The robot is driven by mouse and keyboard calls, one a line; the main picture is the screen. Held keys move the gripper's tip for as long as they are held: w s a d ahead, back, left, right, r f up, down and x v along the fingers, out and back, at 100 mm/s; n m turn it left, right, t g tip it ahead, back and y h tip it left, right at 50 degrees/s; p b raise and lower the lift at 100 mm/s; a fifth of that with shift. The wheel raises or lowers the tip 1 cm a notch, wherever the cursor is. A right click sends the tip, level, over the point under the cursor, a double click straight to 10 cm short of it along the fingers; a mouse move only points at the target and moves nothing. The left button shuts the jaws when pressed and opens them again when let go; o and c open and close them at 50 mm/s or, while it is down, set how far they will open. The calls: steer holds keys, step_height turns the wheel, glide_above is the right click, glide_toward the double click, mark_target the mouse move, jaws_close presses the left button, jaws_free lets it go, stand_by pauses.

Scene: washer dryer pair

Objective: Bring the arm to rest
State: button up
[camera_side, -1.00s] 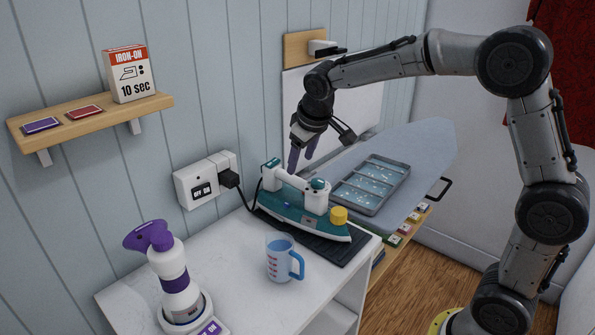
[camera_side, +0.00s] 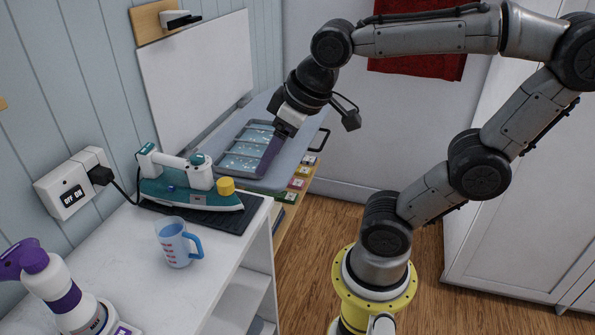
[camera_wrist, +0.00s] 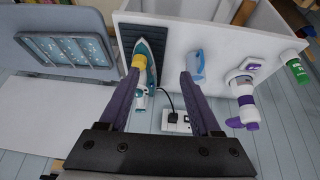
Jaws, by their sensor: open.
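My gripper (camera_side: 268,157) is in the air in front of the ironing board and tray in the side view, its purple fingers pointing down. In the wrist view my gripper (camera_wrist: 160,85) has its two fingers wide apart with nothing between their tips. My arm is bent, reaching up from its yellow base and over to the left. In the side view the iron (camera_side: 190,185) stands on a dark mat (camera_side: 232,218), apart from my gripper. The iron also shows in the wrist view (camera_wrist: 147,62).
A blue measuring cup (camera_side: 175,243) and a purple-white spray bottle (camera_side: 62,290) stand on the white cabinet top (camera_side: 130,260). A grey tray (camera_side: 285,148) lies on the ironing board (camera_side: 305,130). The iron's cord runs to a wall socket (camera_side: 72,185). Wood floor (camera_side: 315,250) is open right of the cabinet.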

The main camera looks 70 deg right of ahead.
steer(key=s+f, duration=0.2)
steer(key=s, duration=0.3)
steer(key=shift+s+a+f, duration=0.15)
steer(key=shift+a+f, duration=0.25)
stand_by(1.5)
